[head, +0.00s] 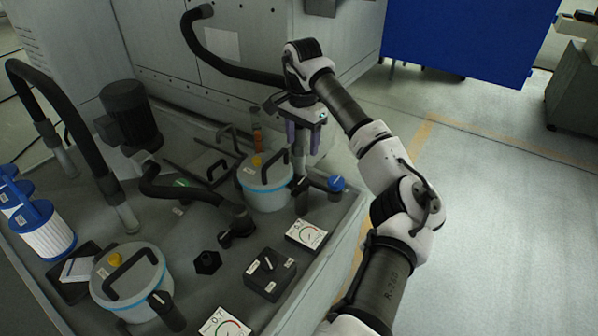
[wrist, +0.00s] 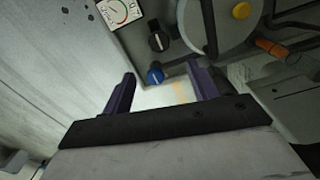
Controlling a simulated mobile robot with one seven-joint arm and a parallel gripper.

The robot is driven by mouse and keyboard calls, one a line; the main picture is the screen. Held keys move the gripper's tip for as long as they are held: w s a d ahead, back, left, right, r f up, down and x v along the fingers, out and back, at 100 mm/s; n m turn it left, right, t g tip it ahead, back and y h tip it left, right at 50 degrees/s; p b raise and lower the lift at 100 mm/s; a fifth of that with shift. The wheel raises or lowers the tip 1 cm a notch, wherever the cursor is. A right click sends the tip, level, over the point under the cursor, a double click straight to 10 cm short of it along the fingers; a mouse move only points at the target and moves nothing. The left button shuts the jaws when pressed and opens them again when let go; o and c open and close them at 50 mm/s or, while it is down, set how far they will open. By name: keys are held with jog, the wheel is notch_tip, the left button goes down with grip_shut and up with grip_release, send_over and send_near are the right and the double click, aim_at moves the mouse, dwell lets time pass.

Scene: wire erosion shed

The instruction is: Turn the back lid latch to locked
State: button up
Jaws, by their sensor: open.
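The back lid (head: 265,172) is a pale round lid with a black bar handle and a yellow knob, on a blue-banded pot. It also shows at the top of the wrist view (wrist: 215,25). A black latch knob (head: 300,190) appears to stand beside its right edge; in the wrist view the black knob (wrist: 158,41) carries a pale mark. I cannot tell whether it is locked. My gripper (head: 303,152) is open and empty above the knob, fingers pointing down. In the wrist view the purple fingertips (wrist: 160,78) are apart, with nothing between them gripped.
A blue knob (head: 336,184) stands close to the latch, also in the wrist view (wrist: 155,76). A gauge (head: 306,234) and switch box (head: 269,275) lie in front. The front lid (head: 128,275) is nearer. Thick black hoses (head: 180,192) arch over the bench. Floor to the right is clear.

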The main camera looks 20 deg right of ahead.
aim_at(302, 181)
notch_tip(302, 181, down, 12)
jog(key=shift+s+a+f+p, duration=0.1)
jog(key=shift+f+p, duration=0.15)
jog(key=shift+p, duration=0.7)
jog(key=shift+c, duration=0.3)
jog(key=c, duration=0.9)
